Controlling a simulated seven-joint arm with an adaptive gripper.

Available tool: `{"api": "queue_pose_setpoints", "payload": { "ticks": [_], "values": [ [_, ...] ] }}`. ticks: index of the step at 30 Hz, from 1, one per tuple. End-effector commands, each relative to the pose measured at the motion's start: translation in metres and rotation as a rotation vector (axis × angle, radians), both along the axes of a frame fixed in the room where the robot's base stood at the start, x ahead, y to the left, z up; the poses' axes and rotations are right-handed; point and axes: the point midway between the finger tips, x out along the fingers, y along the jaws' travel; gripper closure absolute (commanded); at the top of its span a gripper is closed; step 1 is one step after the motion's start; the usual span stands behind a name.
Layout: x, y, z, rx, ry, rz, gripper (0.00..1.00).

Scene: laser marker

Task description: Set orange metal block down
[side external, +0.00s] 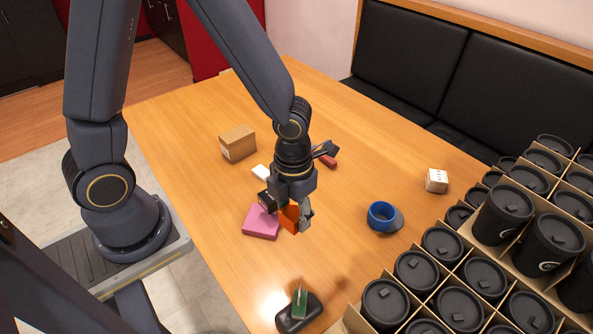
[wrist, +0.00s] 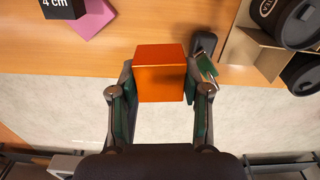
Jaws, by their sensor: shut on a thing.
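The orange metal block (side external: 288,217) is held in my gripper (side external: 291,213), partly covered by the fingers in the side external view. In the wrist view the orange block (wrist: 160,75) sits between the two fingers of my gripper (wrist: 162,88), which are shut on its left and right sides. The block appears to be above the wooden table (side external: 340,240); the exact gap beneath it cannot be told.
A pink block (side external: 260,223) lies close left of my gripper. A black block marked "4 cm" (wrist: 62,8) is beside it.

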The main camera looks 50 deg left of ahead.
Motion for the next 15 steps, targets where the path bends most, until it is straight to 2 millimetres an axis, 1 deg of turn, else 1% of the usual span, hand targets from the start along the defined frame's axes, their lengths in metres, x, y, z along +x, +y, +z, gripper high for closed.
{"api": "queue_pose_setpoints", "payload": {
  "ticks": [1, 5, 8, 11, 14, 15],
  "values": [
    [0.004, 0.012, -0.002, 0.002, 0.003, 0.047, 0.97],
    [0.012, 0.038, -0.002, 0.003, 0.006, 0.151, 0.97],
    [0.017, 0.064, -0.003, 0.004, 0.007, 0.254, 0.97],
    [0.021, 0.099, -0.003, 0.005, 0.009, 0.388, 0.97],
    [0.019, 0.143, -0.003, 0.005, 0.011, 0.561, 0.97],
    [0.016, 0.163, -0.003, 0.004, 0.012, 0.642, 0.97]
  ]
}}
